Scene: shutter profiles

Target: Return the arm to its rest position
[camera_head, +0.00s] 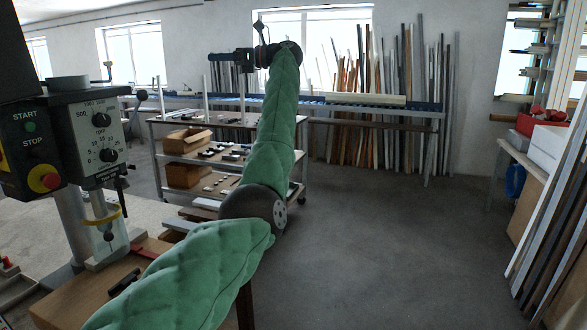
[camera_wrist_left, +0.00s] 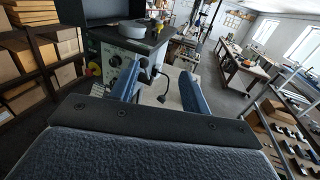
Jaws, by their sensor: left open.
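My left arm (camera_head: 270,130), in a green quilted sleeve, comes in from the bottom left of the head view and reaches up in front of the shelf cart. Its elbow joint (camera_head: 255,208) is dark and round. My left gripper (camera_head: 212,58) is at the top of the arm, turned to the left, high above the cart. In the left wrist view the gripper (camera_wrist_left: 162,78) shows two blue fingers set apart, with nothing held between them. My right arm and gripper are not in view.
A drill machine (camera_head: 100,130) with dials and a START/STOP panel stands close at the left. A cart (camera_head: 228,158) with parts and cardboard boxes is behind the arm. Long profiles (camera_head: 385,90) lean along the back wall. The floor (camera_head: 390,240) at the right middle is clear.

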